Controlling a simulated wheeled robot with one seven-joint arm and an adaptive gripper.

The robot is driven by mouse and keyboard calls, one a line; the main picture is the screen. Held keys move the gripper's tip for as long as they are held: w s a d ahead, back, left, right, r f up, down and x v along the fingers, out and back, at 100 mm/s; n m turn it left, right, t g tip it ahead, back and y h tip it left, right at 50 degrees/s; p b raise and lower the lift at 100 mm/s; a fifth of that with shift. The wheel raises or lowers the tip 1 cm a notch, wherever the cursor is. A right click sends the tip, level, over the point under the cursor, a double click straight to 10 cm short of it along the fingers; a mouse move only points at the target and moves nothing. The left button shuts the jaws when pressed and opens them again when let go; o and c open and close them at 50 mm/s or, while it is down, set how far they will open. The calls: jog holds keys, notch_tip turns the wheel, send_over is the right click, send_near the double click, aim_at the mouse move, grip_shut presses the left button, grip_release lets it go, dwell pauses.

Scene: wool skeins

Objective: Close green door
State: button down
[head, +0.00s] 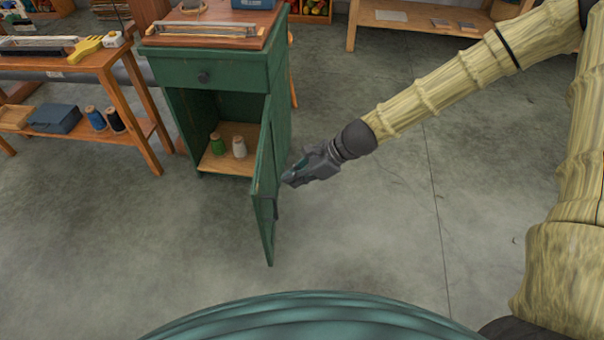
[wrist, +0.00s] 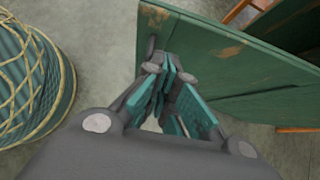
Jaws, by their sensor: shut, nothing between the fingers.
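The green cabinet (head: 203,73) stands left of centre in the head view, with its green door (head: 264,190) swung wide open toward me. The door hangs on the right side of the opening and is seen nearly edge-on. My gripper (head: 287,180) is at the right, outer side of the door, close to its face. In the wrist view the door (wrist: 215,50) fills the upper right, and my gripper (wrist: 165,75) is shut and empty with its fingertips at the door's surface. I cannot tell whether they touch it.
A green spool (head: 216,145) and a white spool (head: 239,147) stand inside the cabinet. A wooden table (head: 100,65) with tools is at the left, and a low wooden bench (head: 420,20) is at the back. The floor between the door and the table is clear.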

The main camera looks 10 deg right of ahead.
aim_at(258, 191)
jog(key=shift+w+a+f+b, duration=0.2)
jog(key=shift+a+f, duration=0.25)
jog(key=shift+a, duration=0.65)
jog(key=shift+w+a+f+b, duration=0.25)
jog(key=shift+a+f, duration=0.15)
jog(key=shift+a, duration=0.65)
jog(key=shift+w+a+f+b, duration=0.2)
jog(key=shift+a+f, duration=0.25)
jog(key=shift+a, duration=0.65)
jog(key=shift+a, duration=0.1)
